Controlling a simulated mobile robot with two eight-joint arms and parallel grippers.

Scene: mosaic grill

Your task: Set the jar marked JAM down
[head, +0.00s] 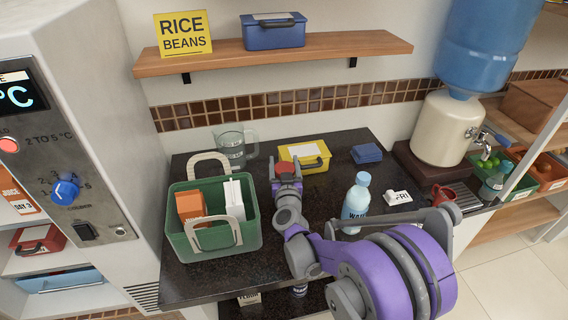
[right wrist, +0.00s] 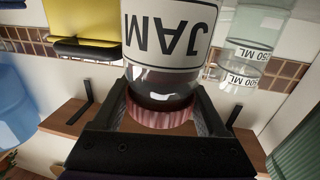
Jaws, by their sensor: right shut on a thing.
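The jar marked JAM (right wrist: 168,35) shows upside down in the right wrist view, clear glass with a white label and a reddish lid (right wrist: 160,113). My right gripper (right wrist: 163,105) is shut on the jar at its lid, one finger on each side. In the head view my right gripper (head: 286,178) is over the dark counter (head: 285,258), between the green basket and the yellow box; the red lid (head: 285,168) shows at its tip. The jar's body is mostly hidden there, and I cannot tell whether its base touches the counter. My left gripper is not in view.
The green basket (head: 225,248) stands left, a glass measuring jug (head: 229,147) behind it, the yellow box (head: 318,164) behind right. A wooden shelf (head: 355,46) overhangs the back.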

